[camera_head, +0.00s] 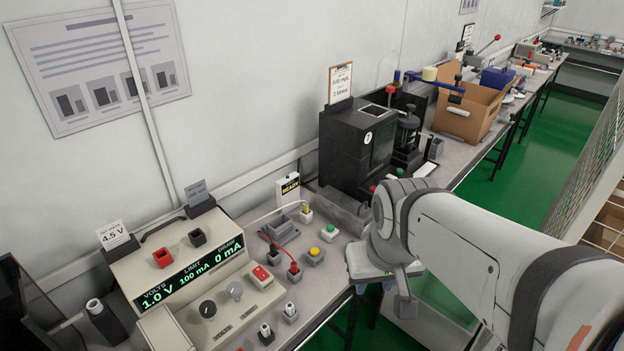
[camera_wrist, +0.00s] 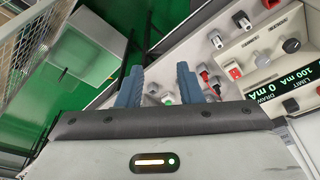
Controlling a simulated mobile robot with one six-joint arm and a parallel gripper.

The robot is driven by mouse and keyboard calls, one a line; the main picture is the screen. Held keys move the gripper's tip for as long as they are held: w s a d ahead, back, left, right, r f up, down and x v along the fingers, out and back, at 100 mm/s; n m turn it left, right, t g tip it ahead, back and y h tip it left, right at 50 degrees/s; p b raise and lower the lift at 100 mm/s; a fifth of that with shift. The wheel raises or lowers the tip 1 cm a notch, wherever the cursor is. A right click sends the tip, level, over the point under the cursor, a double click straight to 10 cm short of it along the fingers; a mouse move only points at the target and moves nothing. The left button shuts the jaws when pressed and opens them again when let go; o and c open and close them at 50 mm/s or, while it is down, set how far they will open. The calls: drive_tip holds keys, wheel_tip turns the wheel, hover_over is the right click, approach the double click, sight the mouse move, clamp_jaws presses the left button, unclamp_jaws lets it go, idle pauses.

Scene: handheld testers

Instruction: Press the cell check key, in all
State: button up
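Several small keys and plugs stand on the grey bench (camera_head: 345,262) in the head view. A red key (camera_head: 261,273) is on the beige supply's front panel. I cannot read which one is the cell check key. My gripper (camera_wrist: 160,88) is open and empty in the wrist view, its two blue-grey fingers apart. The green key (camera_wrist: 168,100) shows partly between the fingers, farther off. In the head view, my arm hides most of the gripper, right of these keys.
The beige supply (camera_head: 190,255) reads 1.0 V, 100 mA limit and 0 mA draw. A black machine (camera_head: 355,145) and a cardboard box (camera_head: 465,112) stand farther along. Red leads run between plugs. Green floor (camera_head: 545,145) lies beyond the bench edge.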

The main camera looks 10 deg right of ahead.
clamp_jaws()
idle(1.3)
